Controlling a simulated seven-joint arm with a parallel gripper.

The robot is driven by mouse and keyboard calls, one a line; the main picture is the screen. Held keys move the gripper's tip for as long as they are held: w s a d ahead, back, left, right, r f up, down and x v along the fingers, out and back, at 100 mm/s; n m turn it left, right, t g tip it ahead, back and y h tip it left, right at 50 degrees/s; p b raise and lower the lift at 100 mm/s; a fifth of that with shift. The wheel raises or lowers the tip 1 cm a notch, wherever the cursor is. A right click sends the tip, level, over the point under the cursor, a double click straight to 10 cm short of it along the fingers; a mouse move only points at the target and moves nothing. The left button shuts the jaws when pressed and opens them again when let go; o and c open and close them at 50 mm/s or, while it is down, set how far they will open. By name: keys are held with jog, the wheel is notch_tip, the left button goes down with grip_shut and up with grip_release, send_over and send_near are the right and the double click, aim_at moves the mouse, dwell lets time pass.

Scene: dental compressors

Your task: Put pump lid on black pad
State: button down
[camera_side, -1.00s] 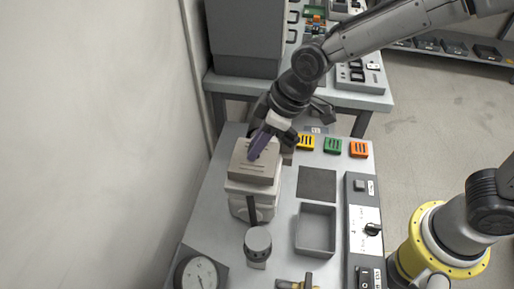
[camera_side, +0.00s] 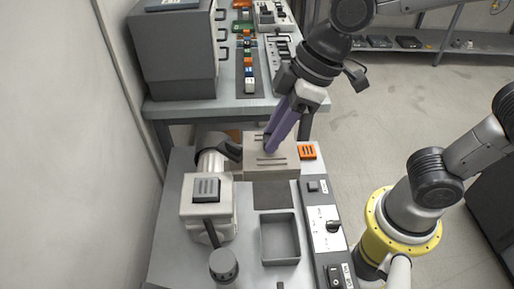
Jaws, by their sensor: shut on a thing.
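The pump lid (camera_side: 256,163), a grey-beige slab with slots in its top, is held in my gripper (camera_side: 270,145), whose purple fingers are shut on it. The lid appears level. It is right of the white pump (camera_side: 208,222), over the far part of the black pad (camera_side: 275,197). The pad's near part shows below the lid; the rest is hidden. I cannot tell whether the lid touches the pad. The pump's top is uncovered and shows a dark slotted part (camera_side: 206,189).
A grey open tray (camera_side: 280,259) lies just in front of the pad. A switch panel (camera_side: 326,229) runs along the right. An orange slotted block (camera_side: 307,152) sits beside the lid. A dark round knob (camera_side: 223,264) stands in front of the pump.

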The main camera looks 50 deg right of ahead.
jog(key=w+d+f+m+t+h, duration=0.15)
jog(key=w+d+f+m, duration=0.25)
jog(key=w+d+f, duration=0.6)
jog(key=w+d+f+m+g+h, duration=0.15)
jog(key=w+d+f+m, duration=0.45)
jog(key=f, duration=0.7)
jog(key=s+a+r+n+t, duration=0.1)
jog(key=s+a+r, duration=0.15)
jog(key=s, duration=0.25)
jog(key=s+a+r, duration=0.1)
jog(key=s+a, duration=0.3)
jog(key=s, duration=0.1)
jog(key=shift+f, duration=3.8)
jog(key=shift+f, duration=0.2)
jog(key=c, duration=0.6)
grip_release()
